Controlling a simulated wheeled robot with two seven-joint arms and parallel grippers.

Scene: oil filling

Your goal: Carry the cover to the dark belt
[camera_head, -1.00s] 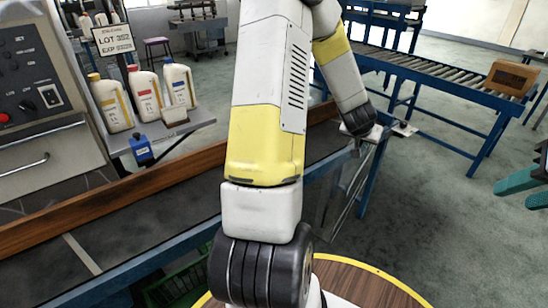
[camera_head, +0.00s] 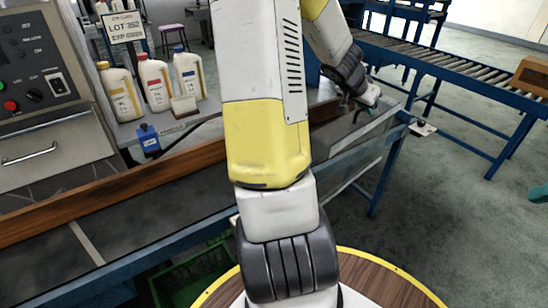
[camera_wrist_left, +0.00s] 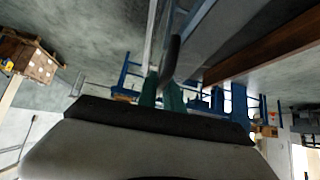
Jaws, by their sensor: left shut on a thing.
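My left gripper (camera_head: 362,106) is above the far right part of the dark belt (camera_head: 150,218), near the blue rail. In the left wrist view its teal fingers (camera_wrist_left: 160,95) are shut on a thin, dark, curved piece seen edge-on, which I take as the cover (camera_wrist_left: 170,57). The cover's full shape is hard to make out, and in the head view I cannot separate it from the gripper. Only a teal tip of my right gripper (camera_head: 540,194) shows at the right edge, so its opening is hidden.
A brown wooden board (camera_head: 110,196) borders the belt. A blue roller conveyor (camera_head: 440,70) stands back right. A green crate (camera_head: 195,278) is below the belt.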

